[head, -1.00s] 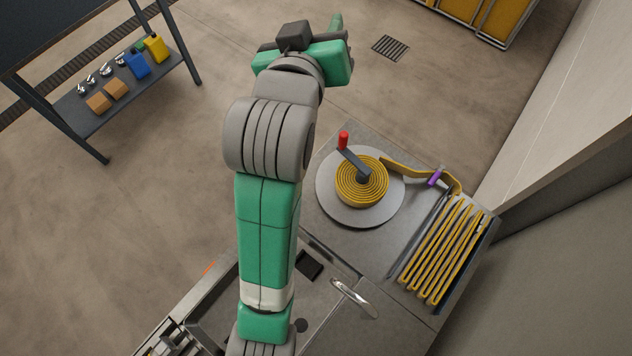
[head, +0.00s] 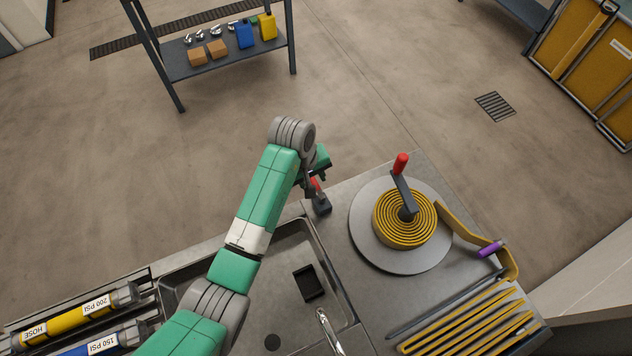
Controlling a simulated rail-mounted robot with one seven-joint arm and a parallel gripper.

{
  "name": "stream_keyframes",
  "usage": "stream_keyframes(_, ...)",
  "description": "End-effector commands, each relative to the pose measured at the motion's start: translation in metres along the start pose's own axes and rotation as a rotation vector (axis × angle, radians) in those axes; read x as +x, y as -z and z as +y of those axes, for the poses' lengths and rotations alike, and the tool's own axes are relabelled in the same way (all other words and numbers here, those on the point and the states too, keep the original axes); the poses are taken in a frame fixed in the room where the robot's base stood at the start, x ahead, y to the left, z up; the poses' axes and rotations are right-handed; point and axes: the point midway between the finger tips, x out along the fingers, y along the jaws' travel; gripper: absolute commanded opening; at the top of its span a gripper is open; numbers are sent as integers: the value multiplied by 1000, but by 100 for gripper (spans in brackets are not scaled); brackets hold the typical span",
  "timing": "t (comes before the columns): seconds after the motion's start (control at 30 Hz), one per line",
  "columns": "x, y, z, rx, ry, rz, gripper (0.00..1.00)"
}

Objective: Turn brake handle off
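A small lever with a red grip (head: 315,184) and a dark base (head: 321,206) stands on the counter between the sink and the hose reel; it looks like the brake handle. My gripper (head: 314,175) is at the red grip, with my arm coming from the lower left. The gripper and wrist cover part of the lever. The fingers are small and partly hidden, so I cannot tell whether they are closed on the grip.
A round grey turntable (head: 362,243) holds a coiled yellow hose (head: 390,238) and a crank with a red knob (head: 401,163). A sink (head: 285,265) with a faucet (head: 328,330) lies nearer. A purple piece (head: 490,249) sits on the hose's loose end.

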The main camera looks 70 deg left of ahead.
Motion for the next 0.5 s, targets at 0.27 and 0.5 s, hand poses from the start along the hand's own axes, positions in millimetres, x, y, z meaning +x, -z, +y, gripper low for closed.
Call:
stream_keyframes(0.27,22,0,1,1,-2,1,37)
stream_keyframes(0.5,21,0,1,1,-2,2,25)
